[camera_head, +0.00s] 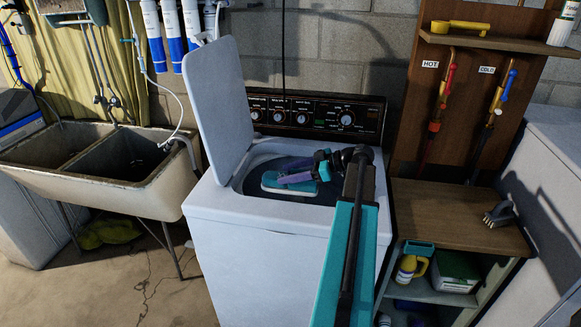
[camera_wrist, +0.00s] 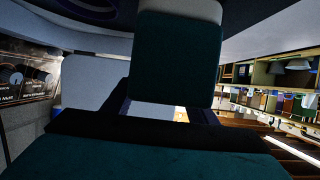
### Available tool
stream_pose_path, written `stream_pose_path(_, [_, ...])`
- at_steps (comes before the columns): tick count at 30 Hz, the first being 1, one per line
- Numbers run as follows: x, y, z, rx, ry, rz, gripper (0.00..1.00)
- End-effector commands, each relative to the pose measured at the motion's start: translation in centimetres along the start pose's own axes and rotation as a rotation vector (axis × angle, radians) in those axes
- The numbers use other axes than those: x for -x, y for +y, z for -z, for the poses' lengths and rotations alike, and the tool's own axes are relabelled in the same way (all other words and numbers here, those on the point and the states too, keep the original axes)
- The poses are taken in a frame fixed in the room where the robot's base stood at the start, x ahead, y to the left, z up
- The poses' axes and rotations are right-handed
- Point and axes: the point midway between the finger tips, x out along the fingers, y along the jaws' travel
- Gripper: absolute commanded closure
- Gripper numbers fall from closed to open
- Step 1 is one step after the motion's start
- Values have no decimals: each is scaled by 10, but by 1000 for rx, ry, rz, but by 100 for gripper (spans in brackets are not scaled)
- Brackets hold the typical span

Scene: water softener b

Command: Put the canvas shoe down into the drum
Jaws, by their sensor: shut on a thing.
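The canvas shoe (camera_head: 286,189) is teal with a pale sole edge and shows at the opening of the washer drum (camera_head: 245,177). My gripper (camera_head: 302,178), with purple and dark parts, reaches in over the drum from the right and is shut on the shoe. The shoe lies roughly level inside the outline of the opening. I cannot tell its exact height or whether it touches the drum. In the wrist view, large dark teal shapes fill the middle and bottom; I cannot tell which of them belong to the shoe. The drum's bottom is hidden.
The washer lid (camera_head: 228,105) stands open at the left of the opening. The control panel (camera_head: 315,117) rises behind it. A twin sink (camera_head: 95,165) stands to the left. A wooden shelf unit (camera_head: 450,215) with a brush (camera_head: 499,214) stands close on the right.

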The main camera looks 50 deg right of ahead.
Motion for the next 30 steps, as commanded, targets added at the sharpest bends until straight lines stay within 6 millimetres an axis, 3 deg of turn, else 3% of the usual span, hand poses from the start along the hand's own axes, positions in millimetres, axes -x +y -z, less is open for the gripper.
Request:
stream_pose_path(16, [-23, 0, -57, -1, 1, -1, 75])
stream_pose_path(30, [-27, 0, -68, 0, 1, -3, 75])
